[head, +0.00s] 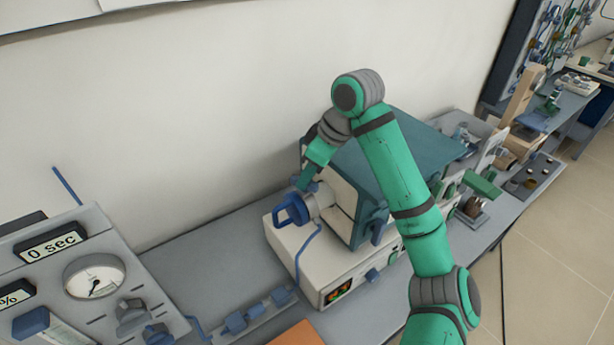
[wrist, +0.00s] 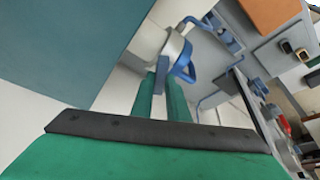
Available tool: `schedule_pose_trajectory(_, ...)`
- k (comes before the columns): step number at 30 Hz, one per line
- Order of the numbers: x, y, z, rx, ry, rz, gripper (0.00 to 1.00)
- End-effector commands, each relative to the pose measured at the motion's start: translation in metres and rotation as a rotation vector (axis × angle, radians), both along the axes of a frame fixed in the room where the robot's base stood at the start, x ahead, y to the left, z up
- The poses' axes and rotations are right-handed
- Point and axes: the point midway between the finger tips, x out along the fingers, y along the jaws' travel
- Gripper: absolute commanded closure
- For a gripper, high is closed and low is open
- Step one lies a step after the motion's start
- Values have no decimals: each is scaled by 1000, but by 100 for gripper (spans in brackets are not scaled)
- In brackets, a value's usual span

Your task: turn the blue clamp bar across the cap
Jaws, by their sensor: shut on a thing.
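A furnace (head: 375,160) with a teal housing stands on a white base on the bench. A pale round cap (head: 319,197) sticks out of its left end, with a blue looped handle (head: 290,211) in front. In the wrist view the cap (wrist: 173,48) and loop handle (wrist: 186,66) show near the top middle. My gripper (wrist: 160,92) is shut on the blue clamp bar (wrist: 162,70), a flat bar beside the cap. In the head view my gripper (head: 309,180) is just above and behind the loop handle; the bar is mostly hidden there.
A panel with a dial (head: 94,278) and a "0 sec" display stands at the left. A blue hose runs down the base front. Small blue fittings (head: 250,313) and an orange block (head: 298,335) lie in front. More apparatus (head: 485,185) crowds the right. The wall is close behind.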

Motion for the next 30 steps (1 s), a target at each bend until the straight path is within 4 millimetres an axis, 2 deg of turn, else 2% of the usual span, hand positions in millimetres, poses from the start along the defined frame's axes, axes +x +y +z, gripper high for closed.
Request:
schedule_pose_trajectory(21, 5, -4, 2, -3, 2, 672, 100)
schedule_pose_trajectory(30, 7, -3, 2, -4, 0, 905, 100)
